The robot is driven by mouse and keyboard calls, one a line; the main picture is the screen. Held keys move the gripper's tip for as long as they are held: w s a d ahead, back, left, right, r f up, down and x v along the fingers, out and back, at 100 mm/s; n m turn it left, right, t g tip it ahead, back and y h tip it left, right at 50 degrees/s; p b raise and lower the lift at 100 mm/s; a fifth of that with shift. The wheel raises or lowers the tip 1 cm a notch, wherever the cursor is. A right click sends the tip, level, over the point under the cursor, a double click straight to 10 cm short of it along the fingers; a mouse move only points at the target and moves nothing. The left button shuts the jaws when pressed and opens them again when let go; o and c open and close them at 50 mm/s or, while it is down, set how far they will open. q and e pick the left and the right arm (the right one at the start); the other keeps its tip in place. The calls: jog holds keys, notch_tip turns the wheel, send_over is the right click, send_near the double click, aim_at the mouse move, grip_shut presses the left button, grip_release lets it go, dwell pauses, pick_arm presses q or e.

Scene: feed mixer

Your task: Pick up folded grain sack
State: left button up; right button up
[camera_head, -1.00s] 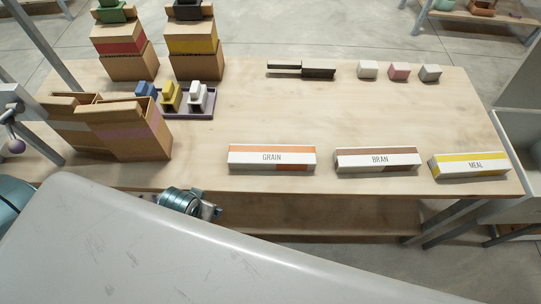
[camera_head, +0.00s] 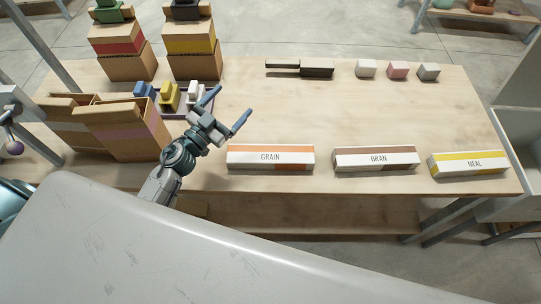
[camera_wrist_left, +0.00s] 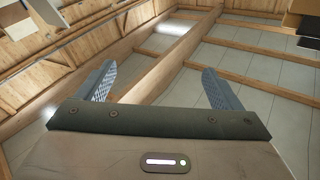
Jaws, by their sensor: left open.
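The folded grain sack (camera_head: 270,158) is a long, low white block with an orange stripe and the word GRAIN. It lies near the table's front edge in the head view. My left gripper (camera_head: 229,107) is open and empty above the table, up and to the left of the grain sack and apart from it. Its two blue fingers are spread and point up and right in the head view. In the left wrist view the open fingers (camera_wrist_left: 158,85) have nothing between them, and the sack does not show there. My right gripper is not in view.
The BRAN (camera_head: 377,160) and MEAL (camera_head: 468,165) packs lie to the right. Cardboard boxes (camera_head: 122,138) and a purple tray (camera_head: 211,112) of small pieces stand left. A dark tool (camera_head: 318,72) and small blocks (camera_head: 397,70) lie at the back. The table's middle (camera_head: 340,112) is clear.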

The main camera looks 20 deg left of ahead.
aim_at(266, 153)
pick_arm(q)
jog(key=d+f+m+g+h, duration=0.1)
jog(key=f+m+g+h, duration=0.1)
jog(key=s+d+f+m+g+h, duration=0.1)
jog(key=d+f+m+g+h, duration=0.1)
jog(key=g, duration=0.1)
jog(key=d+f+m+g+h, duration=0.1)
jog(key=f+m+g+h, duration=0.1)
jog(key=g, duration=0.1)
jog(key=shift+s+d+h, duration=0.2)
jog(key=shift+s+h, duration=0.15)
jog(key=shift+h, duration=0.05)
jog(key=s+f+g, duration=0.1)
jog(key=f+g, duration=0.1)
jog(key=s+f+m+g, duration=0.1)
jog(key=g, duration=0.1)
jog(key=s+a+f+g, duration=0.1)
jog(key=f+g, duration=0.1)
jog(key=shift+f+m+y, duration=0.3)
jog(key=shift+f+y, duration=0.05)
jog(key=shift+y, duration=0.05)
jog(key=shift+s+d+f, duration=0.15)
jog(key=shift+f, duration=0.1)
jog(key=b+x, duration=0.5)
jog(key=x, duration=0.1)
jog(key=shift+s+d+r, duration=0.1)
jog(key=shift+r, duration=0.1)
jog(key=shift+d, duration=0.5)
jog(key=shift+c, duration=0.5)
jog(key=c, duration=1)
